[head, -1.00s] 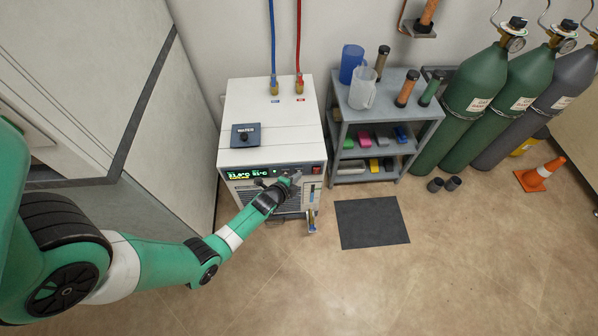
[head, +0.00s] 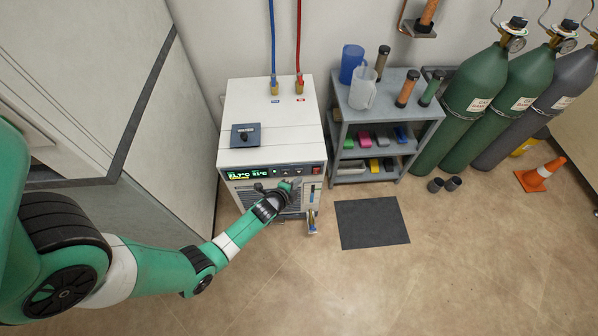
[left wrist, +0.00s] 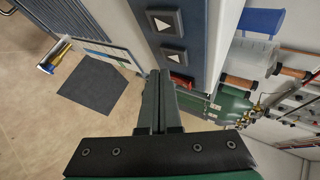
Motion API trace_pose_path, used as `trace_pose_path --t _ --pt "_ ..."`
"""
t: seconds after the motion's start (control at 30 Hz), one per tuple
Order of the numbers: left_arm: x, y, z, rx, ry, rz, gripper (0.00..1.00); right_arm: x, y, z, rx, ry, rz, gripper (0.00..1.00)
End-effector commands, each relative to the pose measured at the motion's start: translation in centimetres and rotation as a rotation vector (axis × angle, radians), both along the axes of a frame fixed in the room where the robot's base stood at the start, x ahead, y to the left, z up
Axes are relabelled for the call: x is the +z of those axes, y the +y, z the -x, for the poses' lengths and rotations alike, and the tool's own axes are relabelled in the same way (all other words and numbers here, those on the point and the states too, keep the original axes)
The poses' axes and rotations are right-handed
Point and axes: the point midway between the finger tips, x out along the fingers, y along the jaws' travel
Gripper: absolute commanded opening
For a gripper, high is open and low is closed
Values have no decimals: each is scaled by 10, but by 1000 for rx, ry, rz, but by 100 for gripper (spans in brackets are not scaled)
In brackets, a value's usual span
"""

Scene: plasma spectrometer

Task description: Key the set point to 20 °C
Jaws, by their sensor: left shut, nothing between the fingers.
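The white chiller unit (head: 272,115) stands against the wall. Its green-lit display (head: 246,174) shows two temperatures, too small to read surely; the first looks like 21.7 °C. In the left wrist view, two grey buttons with white triangles, an upper one (left wrist: 165,20) and a lower one (left wrist: 173,56), sit on the dark panel, with a red switch (left wrist: 181,83) beyond them. My right gripper is not in view.
A grey shelf cart (head: 385,112) with jugs and cylinders stands right of the chiller. Gas cylinders (head: 480,90) and an orange cone (head: 540,175) are farther right. Blue and red hoses rise from the chiller top.

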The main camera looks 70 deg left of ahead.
Motion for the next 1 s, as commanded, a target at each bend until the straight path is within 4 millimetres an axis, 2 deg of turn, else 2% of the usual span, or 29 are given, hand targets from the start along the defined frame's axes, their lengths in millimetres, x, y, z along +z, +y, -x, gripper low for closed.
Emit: trace_pose_path --t 0.4,1.0 --pt "-2 -40 12 -2 0 0 0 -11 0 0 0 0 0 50" --pt "0 -42 13 0 -1 -1 0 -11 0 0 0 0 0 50"
